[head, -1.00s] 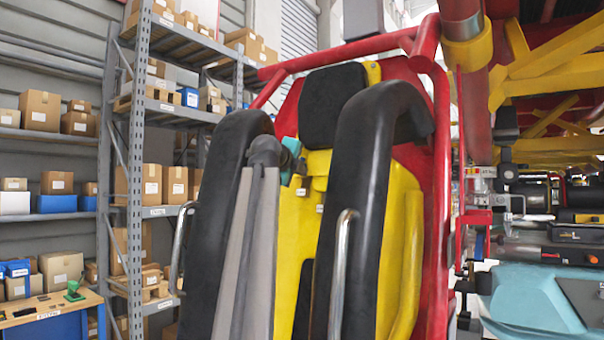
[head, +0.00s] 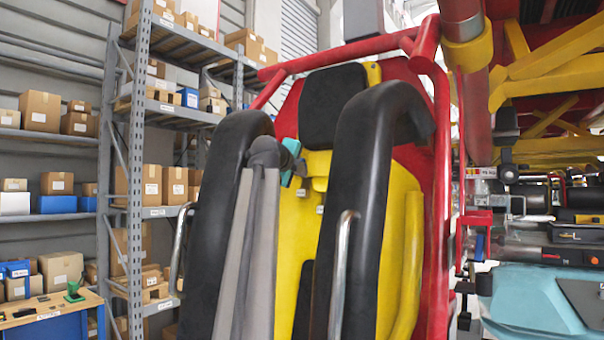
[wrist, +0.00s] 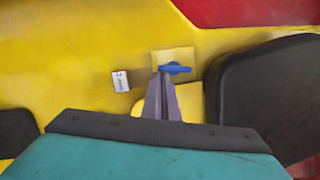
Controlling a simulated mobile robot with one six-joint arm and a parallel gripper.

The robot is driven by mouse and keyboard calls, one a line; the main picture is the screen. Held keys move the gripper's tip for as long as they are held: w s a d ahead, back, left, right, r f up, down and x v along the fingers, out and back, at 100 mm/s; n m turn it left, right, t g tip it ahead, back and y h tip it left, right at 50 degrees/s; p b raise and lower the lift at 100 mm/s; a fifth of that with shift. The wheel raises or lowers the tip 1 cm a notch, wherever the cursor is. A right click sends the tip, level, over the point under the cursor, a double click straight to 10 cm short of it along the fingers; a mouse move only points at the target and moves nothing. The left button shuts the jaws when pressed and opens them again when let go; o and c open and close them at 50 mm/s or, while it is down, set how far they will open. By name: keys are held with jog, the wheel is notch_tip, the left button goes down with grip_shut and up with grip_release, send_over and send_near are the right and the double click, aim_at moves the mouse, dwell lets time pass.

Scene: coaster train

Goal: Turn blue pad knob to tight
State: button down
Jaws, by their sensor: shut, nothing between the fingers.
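The blue knob (wrist: 174,68) sits on a small pale yellow plate (wrist: 168,54) on the yellow seat shell in the wrist view. Its bar lies roughly level across the picture. My gripper (wrist: 161,78) is shut with nothing between its fingers. Its tips are right beside the knob's left half, just below it in the picture; I cannot tell whether they touch. A small white label (wrist: 121,81) with dark, upside-down print is left of the knob. In the head view, the teal part of my wrist shows between the restraints, and the knob cannot be made out.
Two thick black shoulder restraints (head: 372,170) flank my arm closely, with metal handles (head: 342,270). A black headrest (head: 333,105) is above, within a red frame (head: 438,200). A black pad (wrist: 265,100) is right of the knob. Shelves with boxes (head: 40,110) stand at left.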

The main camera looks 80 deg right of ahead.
jog(key=shift+w+a, duration=0.15)
jog(key=p+v, duration=0.6)
jog(key=v, duration=0.3)
jog(key=shift+a, duration=0.3)
dwell(0.4)
jog(key=shift+r, duration=0.1)
dwell(0.3)
